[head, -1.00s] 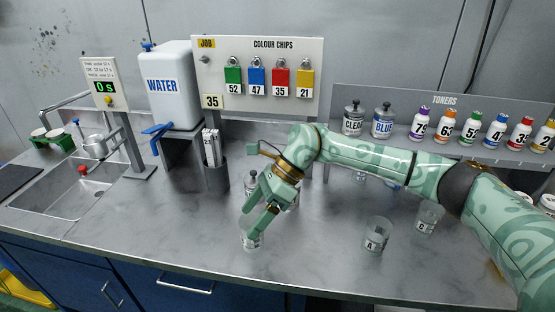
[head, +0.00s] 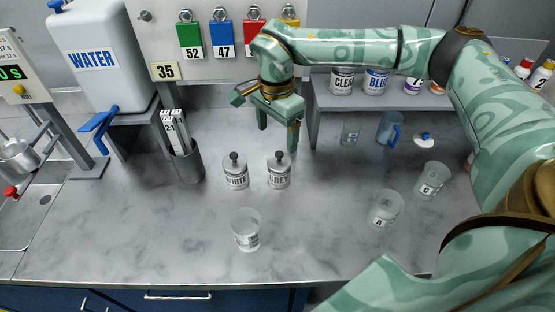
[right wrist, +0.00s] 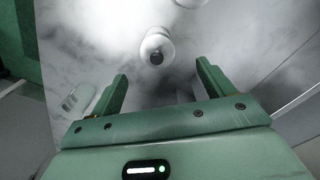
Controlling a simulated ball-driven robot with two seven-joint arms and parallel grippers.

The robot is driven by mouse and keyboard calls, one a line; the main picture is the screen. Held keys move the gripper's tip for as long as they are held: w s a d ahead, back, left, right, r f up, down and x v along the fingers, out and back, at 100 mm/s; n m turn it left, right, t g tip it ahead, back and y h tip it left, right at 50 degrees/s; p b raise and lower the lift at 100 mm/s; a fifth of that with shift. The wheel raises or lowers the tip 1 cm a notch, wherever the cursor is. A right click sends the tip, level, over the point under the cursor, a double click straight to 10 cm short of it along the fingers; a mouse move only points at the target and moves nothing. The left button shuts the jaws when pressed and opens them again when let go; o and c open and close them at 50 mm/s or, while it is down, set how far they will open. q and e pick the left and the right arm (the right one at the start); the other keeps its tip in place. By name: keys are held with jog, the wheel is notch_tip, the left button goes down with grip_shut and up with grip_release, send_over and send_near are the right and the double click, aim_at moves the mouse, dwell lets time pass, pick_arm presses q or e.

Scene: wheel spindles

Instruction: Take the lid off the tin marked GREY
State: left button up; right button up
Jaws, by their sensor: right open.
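The GREY tin (head: 279,174) stands upright on the bench in the head view, its lid (head: 279,157) with a dark knob in place. The WHITE tin (head: 235,175) stands just left of it, also lidded. My right gripper (head: 278,138) is open and empty, fingers pointing down, behind and above the GREY tin and apart from it. In the right wrist view a dark-knobbed lid (right wrist: 157,56) shows ahead of the open fingers (right wrist: 161,80); its tin's label cannot be read. My left gripper is not in view.
A clear beaker (head: 247,231) stands in front of the tins. Beakers A (head: 385,210) and C (head: 432,181) stand to the right. A holder (head: 186,163) with upright strips is at left. The toner shelf (head: 350,101) is behind at right. The front bench is mostly clear.

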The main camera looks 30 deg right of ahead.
aim_at(279, 153)
jog(key=shift+f, duration=0.9)
jog(key=f, duration=0.2)
jog(key=f+b, duration=0.1)
jog(key=f, duration=0.2)
jog(key=shift+s+d+f, duration=0.15)
jog(key=shift+s+d, duration=0.05)
jog(key=c, duration=1.1)
